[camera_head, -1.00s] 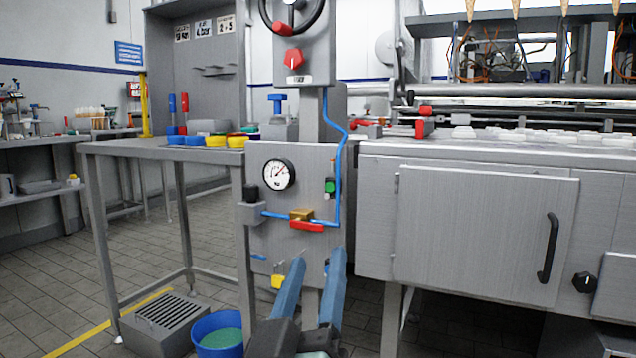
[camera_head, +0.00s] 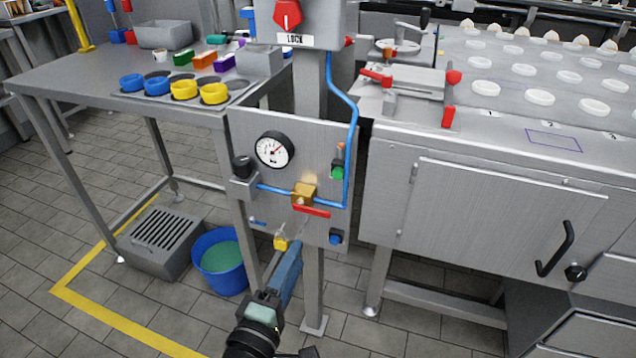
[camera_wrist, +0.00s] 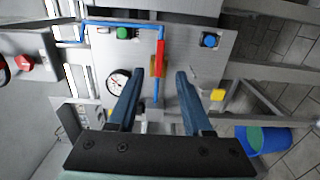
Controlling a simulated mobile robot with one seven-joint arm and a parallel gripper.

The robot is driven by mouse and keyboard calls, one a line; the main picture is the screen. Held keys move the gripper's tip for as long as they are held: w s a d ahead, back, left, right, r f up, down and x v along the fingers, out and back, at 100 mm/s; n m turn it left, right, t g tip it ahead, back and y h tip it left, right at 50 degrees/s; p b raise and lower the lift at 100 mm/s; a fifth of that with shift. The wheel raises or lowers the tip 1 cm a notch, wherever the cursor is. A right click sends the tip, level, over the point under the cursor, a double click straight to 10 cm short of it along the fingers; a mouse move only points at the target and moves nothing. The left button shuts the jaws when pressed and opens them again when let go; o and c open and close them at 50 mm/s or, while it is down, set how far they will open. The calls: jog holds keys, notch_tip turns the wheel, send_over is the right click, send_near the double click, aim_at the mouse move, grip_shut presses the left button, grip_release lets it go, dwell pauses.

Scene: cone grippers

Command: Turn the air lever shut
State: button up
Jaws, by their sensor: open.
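The air lever (camera_head: 311,211) is a red bar on a brass valve (camera_head: 304,194) in a blue air line, low on the grey panel. The bar lies roughly along the line. In the wrist view the lever (camera_wrist: 161,54) and brass valve (camera_wrist: 154,68) show ahead, between the directions of my two fingertips. My gripper (camera_head: 286,254) is open and empty, below and in front of the panel, apart from the lever. The wrist view shows both blue fingers (camera_wrist: 159,76) spread. In the head view the fingers overlap, so their gap is hidden.
A gauge (camera_head: 274,149), black knob (camera_head: 242,166), green button (camera_head: 337,172) and yellow tag (camera_head: 281,242) crowd the panel. A blue bucket (camera_head: 218,262) stands on the floor at left. A steel cabinet (camera_head: 490,215) stands at right. The floor in front is clear.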

aim_at(319, 214)
jog(key=b+x, duration=0.2)
jog(key=x, duration=1)
jog(key=shift+w+d, duration=0.2)
jog(key=shift+w, duration=0.15)
grip_shut()
